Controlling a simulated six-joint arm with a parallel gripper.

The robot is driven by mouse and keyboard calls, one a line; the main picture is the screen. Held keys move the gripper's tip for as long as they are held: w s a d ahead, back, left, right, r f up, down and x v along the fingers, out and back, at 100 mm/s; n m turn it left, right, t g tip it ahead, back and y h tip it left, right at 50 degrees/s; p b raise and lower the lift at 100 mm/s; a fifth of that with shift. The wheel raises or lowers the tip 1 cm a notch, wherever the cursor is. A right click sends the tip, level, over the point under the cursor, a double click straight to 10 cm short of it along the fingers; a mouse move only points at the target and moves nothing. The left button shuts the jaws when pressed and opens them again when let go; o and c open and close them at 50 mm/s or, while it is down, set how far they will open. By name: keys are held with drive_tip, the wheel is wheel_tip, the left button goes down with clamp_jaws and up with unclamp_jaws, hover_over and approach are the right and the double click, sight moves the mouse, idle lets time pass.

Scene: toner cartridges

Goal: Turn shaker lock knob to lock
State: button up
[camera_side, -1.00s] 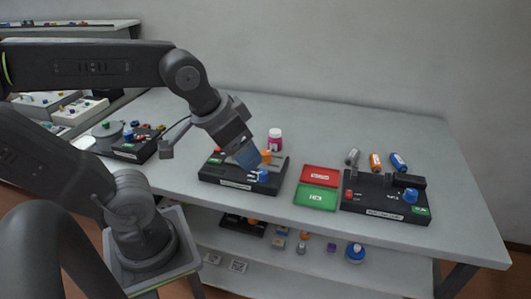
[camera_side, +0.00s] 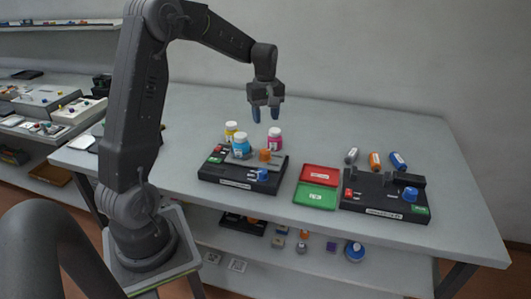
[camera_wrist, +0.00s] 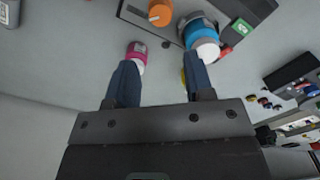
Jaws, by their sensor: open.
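A black station (camera_side: 215,176) stands on the table with an orange knob (camera_side: 265,155) on top and a blue knob (camera_side: 262,175) at its front. I cannot tell which of these is the lock knob. A cyan bottle (camera_side: 241,144) with a white cap stands upright on the station, left of the orange knob. My gripper (camera_side: 265,115) is open and empty, pointing down, high above and behind the station. In the wrist view, the orange knob (camera_wrist: 160,13) and the cyan bottle (camera_wrist: 203,35) lie beyond my open fingers (camera_wrist: 160,82).
A magenta bottle (camera_side: 275,138) and a yellow bottle (camera_side: 231,129) stand behind the station. A red tray (camera_side: 320,173) and a green tray (camera_side: 315,196) lie to its right. Farther right is another black station (camera_side: 385,198) with several small cylinders behind it. The table's back is clear.

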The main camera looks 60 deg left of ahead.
sight(266, 151)
wheel_tip(266, 151, down, 14)
drive_tip(key=shift+r, duration=0.1)
idle(0.4)
drive_tip(key=shift+c, duration=0.2)
drive_tip(key=c, duration=0.6)
